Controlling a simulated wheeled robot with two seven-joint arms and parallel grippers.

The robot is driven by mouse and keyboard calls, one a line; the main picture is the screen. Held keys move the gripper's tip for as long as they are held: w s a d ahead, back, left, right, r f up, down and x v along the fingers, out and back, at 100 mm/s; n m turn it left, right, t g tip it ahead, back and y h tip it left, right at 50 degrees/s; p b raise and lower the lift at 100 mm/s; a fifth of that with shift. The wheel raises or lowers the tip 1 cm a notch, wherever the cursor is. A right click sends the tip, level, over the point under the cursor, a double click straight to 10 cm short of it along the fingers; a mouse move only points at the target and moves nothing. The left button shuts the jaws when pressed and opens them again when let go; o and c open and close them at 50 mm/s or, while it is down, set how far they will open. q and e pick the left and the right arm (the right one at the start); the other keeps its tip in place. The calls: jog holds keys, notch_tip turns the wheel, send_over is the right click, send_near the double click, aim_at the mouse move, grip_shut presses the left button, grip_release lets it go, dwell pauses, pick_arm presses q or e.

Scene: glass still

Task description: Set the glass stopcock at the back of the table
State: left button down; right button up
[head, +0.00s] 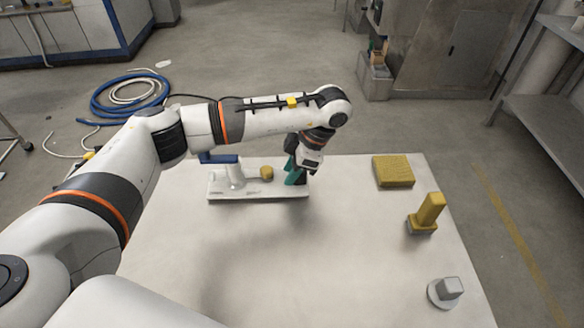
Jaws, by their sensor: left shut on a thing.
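A white stand (222,191) lies along the back left of the white table (330,260). It carries a white upright with a blue lever (218,158) at its left and a small tan knob (266,172) in the middle. A teal upright piece (291,176) is at the stand's right end. My left gripper (299,178) reaches down there from above and is shut on the teal piece. The jaws and wrist hide part of it. I cannot tell which of these parts is glass. My right gripper is not in view.
At the table's right are a flat yellow block (393,171), a yellow post on a grey base (428,212) and a grey block on a round disc (446,292). The table's middle is clear. A coiled blue hose (115,98) lies on the floor behind.

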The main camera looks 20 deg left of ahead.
pick_arm(q)
jog(key=shift+f+b, duration=0.4)
jog(key=shift+f, duration=0.05)
dwell(0.4)
jog(key=c, duration=1)
grip_release()
jog(key=shift+o, duration=0.2)
jog(key=shift+w+d+r, duration=0.1)
jog(key=shift+d+r, duration=0.1)
jog(key=shift+r, duration=0.25)
jog(key=v, duration=1.1)
jog(key=shift+r, duration=0.1)
jog(key=shift+p+v, duration=1.35)
jog(key=shift+v, duration=0.8)
